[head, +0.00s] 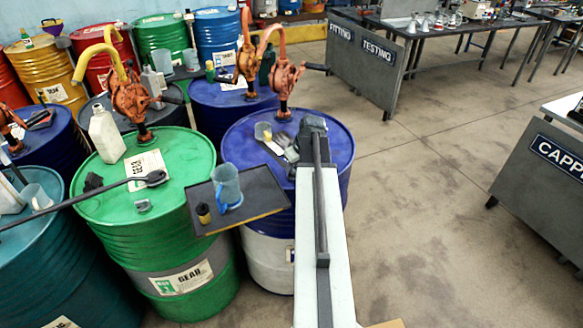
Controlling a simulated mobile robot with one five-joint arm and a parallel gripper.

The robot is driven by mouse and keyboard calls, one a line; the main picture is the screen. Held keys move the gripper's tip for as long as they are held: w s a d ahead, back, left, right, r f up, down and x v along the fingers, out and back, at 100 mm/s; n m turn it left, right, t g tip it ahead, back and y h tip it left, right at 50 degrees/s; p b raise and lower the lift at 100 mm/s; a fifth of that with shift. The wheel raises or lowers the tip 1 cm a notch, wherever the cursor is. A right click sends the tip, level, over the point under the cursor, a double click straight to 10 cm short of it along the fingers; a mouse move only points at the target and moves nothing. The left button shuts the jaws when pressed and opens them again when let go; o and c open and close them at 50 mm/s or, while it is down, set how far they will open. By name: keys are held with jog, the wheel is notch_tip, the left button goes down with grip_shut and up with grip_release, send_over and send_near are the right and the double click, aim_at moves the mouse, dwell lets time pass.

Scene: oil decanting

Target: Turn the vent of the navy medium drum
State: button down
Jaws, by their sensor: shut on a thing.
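The navy drum (237,138) with a white lower half stands in the middle of the head view. An orange hand pump (284,78) rises from its top. My gripper (313,124) is at the right part of the drum's top, at the end of my pale arm that reaches up from the bottom edge. Its dark jaws are shut low over the lid. The vent itself is hidden behind the gripper, so its angle cannot be seen.
A small clear cup (263,131) and grey items lie on the lid, left of my gripper. A dark tray (262,193) with a blue-handled jug (227,184) juts out in front. A green drum (190,160) stands left. The floor to the right is clear up to the benches.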

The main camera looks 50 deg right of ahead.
aim_at(294, 178)
jog(key=m+h, duration=0.1)
jog(key=m, duration=0.3)
jog(key=m+g+h, duration=0.1)
jog(key=m, duration=0.1)
jog(key=shift+s+d+m+h, duration=0.1)
jog(key=shift+d+m+h, duration=0.2)
jog(key=shift+m, duration=0.1)
dwell(0.4)
jog(key=c, duration=1.4)
grip_release()
jog(key=shift+a, duration=0.1)
jog(key=p+v, duration=0.7)
jog(key=shift+r, duration=0.4)
